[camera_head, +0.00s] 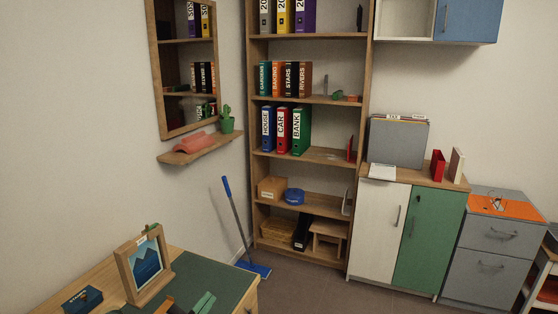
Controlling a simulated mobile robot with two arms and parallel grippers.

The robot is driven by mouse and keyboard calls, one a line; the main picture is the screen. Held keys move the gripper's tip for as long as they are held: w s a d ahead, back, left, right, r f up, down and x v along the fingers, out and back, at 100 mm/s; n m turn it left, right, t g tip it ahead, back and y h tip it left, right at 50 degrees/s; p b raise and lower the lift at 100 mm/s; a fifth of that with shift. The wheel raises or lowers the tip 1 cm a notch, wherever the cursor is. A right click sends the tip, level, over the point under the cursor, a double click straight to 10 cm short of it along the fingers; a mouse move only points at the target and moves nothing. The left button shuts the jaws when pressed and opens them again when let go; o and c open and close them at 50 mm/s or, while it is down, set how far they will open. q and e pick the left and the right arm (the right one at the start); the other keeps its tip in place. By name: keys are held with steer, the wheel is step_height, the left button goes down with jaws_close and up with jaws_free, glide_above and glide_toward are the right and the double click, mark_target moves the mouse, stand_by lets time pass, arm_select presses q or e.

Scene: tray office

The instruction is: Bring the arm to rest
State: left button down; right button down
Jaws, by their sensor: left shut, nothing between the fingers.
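The desk (80,291) has a wooden border and a dark green mat (222,270). My right gripper is not in view.
A framed mountain picture (147,262) and a dark blue box (83,300) stand on the desk near the gripper. A blue broom (234,212) leans on the wall behind. A bookcase (368,110), cabinets (430,240) and grey drawers (490,265) line the back. Open floor lies right of the desk.

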arm_select(q)
steer(key=s+a+f+n+g+y, duration=0.4)
steer(key=s+a+f+n+y, duration=0.2)
steer(key=s+f+n+y, duration=0.45)
steer(key=s+f+g, duration=0.3)
steer(key=s+g, duration=0.2)
steer(key=s, duration=0.4)
steer(key=s+f+g, duration=0.3)
steer(key=s+g, duration=0.2)
steer(key=s, duration=0.4)
step_height(320, 180, down, 25)
steer(key=g, duration=0.2)
steer(key=s+a+f+g, duration=0.1)
steer(key=s+a+f, duration=0.1)
steer(key=s+f, duration=1.4)
steer(key=shift+s+a+f, duration=0.35)
steer(key=shift+a+f, duration=0.05)
